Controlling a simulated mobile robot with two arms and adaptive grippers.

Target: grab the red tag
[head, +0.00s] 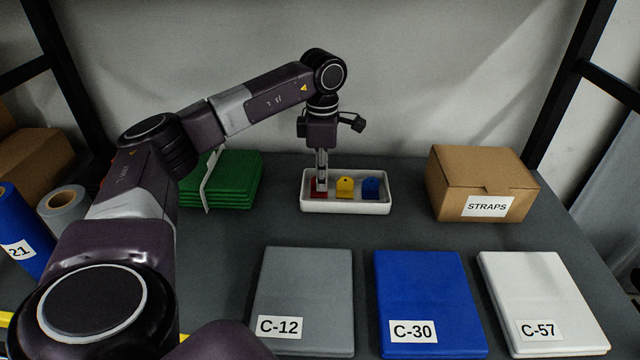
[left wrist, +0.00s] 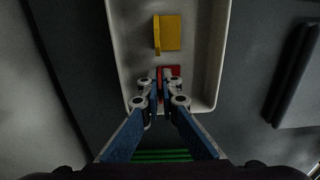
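The red tag (head: 318,188) stands at the left end of a white tray (head: 346,208) on the table. My left gripper (head: 321,172) points straight down over it, with its fingertips at the tag. In the left wrist view the two fingers (left wrist: 163,88) are close together, one on each side of the upright part of the red tag (left wrist: 174,70). They partly hide it, and I cannot tell whether both fingers press on it. The tag appears to be still in the tray. My right gripper is not in view.
A yellow tag (head: 345,188) and a blue tag (head: 371,188) stand to the right in the same tray. A STRAPS box (head: 480,180) is to the right, green sheets (head: 235,180) to the left. Grey, blue and white panels (head: 425,285) lie in front.

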